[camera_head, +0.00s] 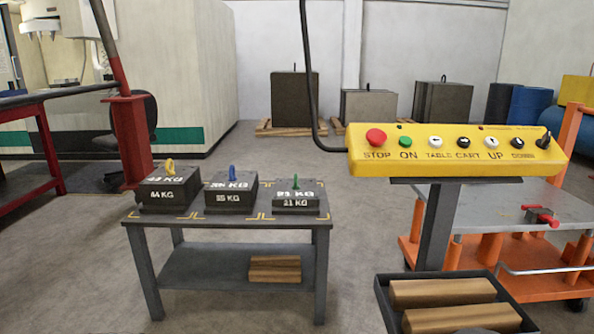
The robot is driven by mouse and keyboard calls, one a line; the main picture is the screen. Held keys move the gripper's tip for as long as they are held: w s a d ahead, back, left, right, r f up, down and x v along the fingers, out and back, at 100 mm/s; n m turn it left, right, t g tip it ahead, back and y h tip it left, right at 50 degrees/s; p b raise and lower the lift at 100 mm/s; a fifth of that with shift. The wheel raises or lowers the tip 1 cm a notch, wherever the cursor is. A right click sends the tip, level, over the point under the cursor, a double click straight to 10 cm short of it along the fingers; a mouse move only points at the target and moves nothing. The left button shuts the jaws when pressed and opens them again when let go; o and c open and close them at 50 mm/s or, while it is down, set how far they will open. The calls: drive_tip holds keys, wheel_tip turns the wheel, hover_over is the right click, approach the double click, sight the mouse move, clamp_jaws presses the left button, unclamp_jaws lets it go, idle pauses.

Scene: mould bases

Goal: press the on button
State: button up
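A yellow control panel (456,151) stands on a dark post at the right of the head view. The green on button (405,142) sits above the label ON, second from the left. The larger red stop button (376,137) is just left of it, above STOP. Several black and white buttons and a black lever (544,139) run along the panel to the right. Nothing covers the on button. My gripper is not in view.
A grey table (233,233) with three labelled weights stands left of the panel. A black tray (387,306) with wooden blocks is below the panel. An orange cart (529,287) stands behind it at right. A black cable hangs by the panel's left end.

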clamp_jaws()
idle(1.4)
